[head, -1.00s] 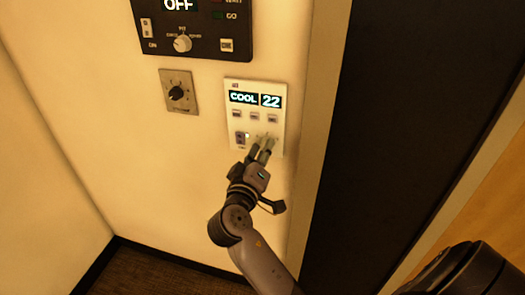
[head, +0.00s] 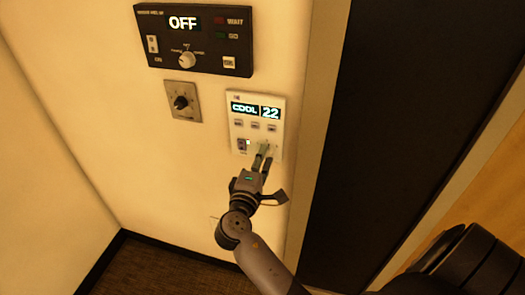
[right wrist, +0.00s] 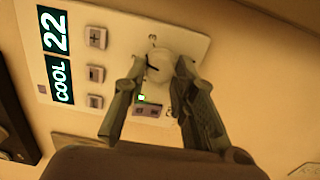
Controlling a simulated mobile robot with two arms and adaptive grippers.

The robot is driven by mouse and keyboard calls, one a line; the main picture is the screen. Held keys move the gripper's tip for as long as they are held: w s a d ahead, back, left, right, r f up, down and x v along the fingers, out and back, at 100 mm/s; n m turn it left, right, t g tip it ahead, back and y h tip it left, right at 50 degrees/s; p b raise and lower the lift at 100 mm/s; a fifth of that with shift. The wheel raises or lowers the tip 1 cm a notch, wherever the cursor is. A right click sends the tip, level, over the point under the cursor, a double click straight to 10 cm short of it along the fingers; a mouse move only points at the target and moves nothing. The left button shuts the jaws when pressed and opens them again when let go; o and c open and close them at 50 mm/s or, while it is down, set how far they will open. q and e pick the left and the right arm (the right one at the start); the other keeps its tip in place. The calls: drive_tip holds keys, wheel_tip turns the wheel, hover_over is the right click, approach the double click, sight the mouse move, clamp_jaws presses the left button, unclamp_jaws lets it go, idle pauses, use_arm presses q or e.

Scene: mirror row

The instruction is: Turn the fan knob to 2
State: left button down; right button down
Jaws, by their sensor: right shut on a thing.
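The wall control panel (head: 236,128) is white, with a display reading COOL 22 and a row of buttons. In the right wrist view the pale round fan knob (right wrist: 160,68) sits on the panel, with a short dark mark on it. My right gripper (right wrist: 160,72) is shut on the knob, one finger on each side. In the head view my right gripper (head: 264,157) is at the panel's lower right, and its fingers mostly cover the knob. The number the knob points to cannot be read. My left gripper is not in view.
A small lit green lamp (right wrist: 141,98) is beside a rocker switch (right wrist: 150,111) near the knob. A black panel (head: 222,46) reading OFF is above, and a plate with a dark knob (head: 181,103) is to the left. A door frame (head: 312,130) stands close on the right.

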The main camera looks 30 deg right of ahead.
drive_tip(key=shift+n+p, duration=1.05)
drive_tip(key=shift+n, duration=0.45)
drive_tip(key=c, duration=1.3)
unclamp_jaws()
drive_tip(key=v, duration=1.2)
